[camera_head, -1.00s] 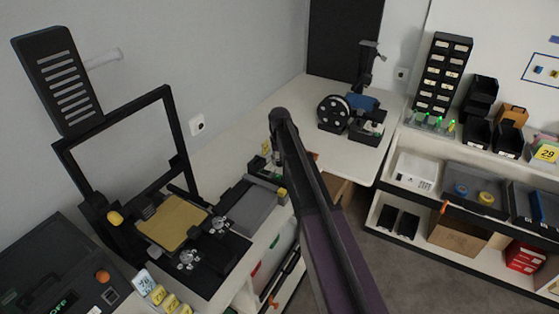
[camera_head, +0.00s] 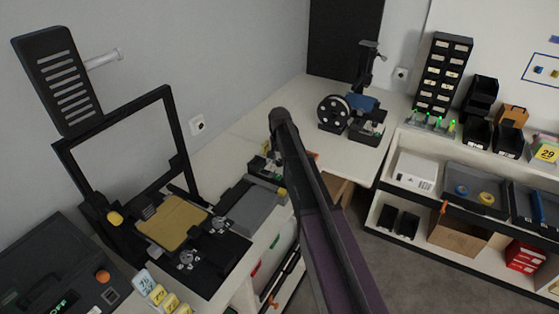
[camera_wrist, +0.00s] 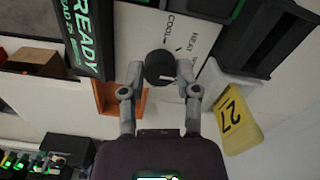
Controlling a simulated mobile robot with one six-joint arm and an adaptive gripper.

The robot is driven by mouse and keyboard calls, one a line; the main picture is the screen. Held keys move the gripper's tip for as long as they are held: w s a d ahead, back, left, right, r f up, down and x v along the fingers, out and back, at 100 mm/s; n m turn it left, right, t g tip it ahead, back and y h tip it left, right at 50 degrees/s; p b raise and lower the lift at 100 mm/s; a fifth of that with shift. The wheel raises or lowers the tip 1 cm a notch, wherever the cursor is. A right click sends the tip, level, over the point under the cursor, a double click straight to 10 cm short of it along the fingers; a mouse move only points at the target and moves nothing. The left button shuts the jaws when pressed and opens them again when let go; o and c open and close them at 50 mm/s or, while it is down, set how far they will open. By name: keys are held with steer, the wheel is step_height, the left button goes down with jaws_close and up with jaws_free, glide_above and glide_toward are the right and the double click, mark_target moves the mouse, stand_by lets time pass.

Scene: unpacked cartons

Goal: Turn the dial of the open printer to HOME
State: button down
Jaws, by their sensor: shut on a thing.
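A round black dial (camera_wrist: 159,66) sits on a pale panel (camera_wrist: 150,35) in the wrist view, next to a black display with green letters reading READY (camera_wrist: 88,35). COOL and HEAT are printed beside the dial; no HOME label is readable. A white mark on the dial points right and slightly down. My gripper (camera_wrist: 160,76) is shut on the dial, one finger on each side. In the head view my arm hides the gripper and dial. An open black-framed machine with a gold bed (camera_head: 172,222) stands at the left there; I cannot tell if it carries this dial.
A yellow tag numbered 27 (camera_wrist: 238,122) hangs close to my right finger, beside a dark bin (camera_wrist: 258,40). An orange open box (camera_wrist: 118,103) lies near my left finger. In the head view a spool machine (camera_head: 334,113) stands on the back bench, and shelves (camera_head: 455,195) line the right.

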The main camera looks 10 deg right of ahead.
steer(key=shift+s, duration=0.15)
steer(key=shift+c, duration=1.7)
jaws_free()
steer(key=shift+n, duration=0.4)
